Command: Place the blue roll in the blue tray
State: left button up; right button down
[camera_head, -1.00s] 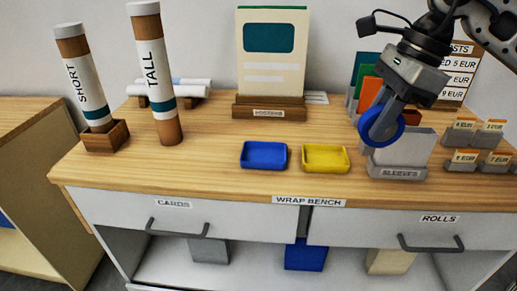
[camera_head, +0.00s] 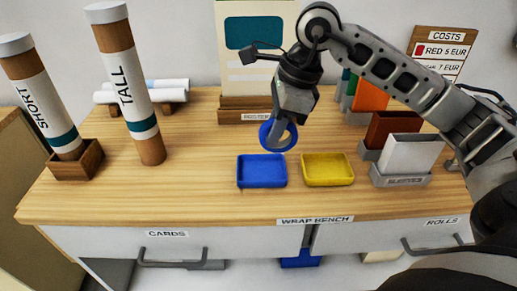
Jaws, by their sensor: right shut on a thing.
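The blue roll (camera_head: 267,137) is a ring held in my right gripper (camera_head: 282,126), whose arm comes in from the right. The gripper is shut on the roll and points down. The roll hangs just behind and above the right part of the blue tray (camera_head: 262,183). It looks apart from the tray, though its exact height is hard to tell. The blue tray is shallow, rectangular and empty on the wooden bench top. My left gripper is out of view.
An empty yellow tray (camera_head: 328,181) stands right of the blue one. Sleeve holders (camera_head: 402,181) stand further right, under my arm. The posters stand (camera_head: 243,108) is behind. The TALL tube (camera_head: 152,151) and SHORT tube (camera_head: 64,144) stand at left. Bench between tube and tray is clear.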

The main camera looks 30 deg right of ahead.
aim_at(261, 141)
jog(key=shift+w+a+f, duration=0.3)
jog(key=shift+a+f, duration=0.05)
jog(key=shift+f, duration=0.3)
jog(key=shift+w+a+f, duration=0.3)
jog(key=shift+a+f, duration=0.05)
jog(key=shift+f, duration=0.25)
jog(key=shift+w+a+f, duration=0.1)
jog(key=shift+f, duration=0.05)
jog(key=shift+a+f+b, duration=0.15)
jog(key=shift+f+b, duration=0.05)
jog(key=shift+b, duration=0.15)
jog(key=x, duration=0.1)
jog(key=b+x, duration=0.2)
jog(key=shift+d+f, duration=0.2)
jog(key=shift+f, duration=0.15)
jog(key=c, duration=1.7)
grip_release()
jog(key=shift+f, duration=0.15)
jog(key=shift+c, duration=0.2)
jog(key=o, duration=0.4)
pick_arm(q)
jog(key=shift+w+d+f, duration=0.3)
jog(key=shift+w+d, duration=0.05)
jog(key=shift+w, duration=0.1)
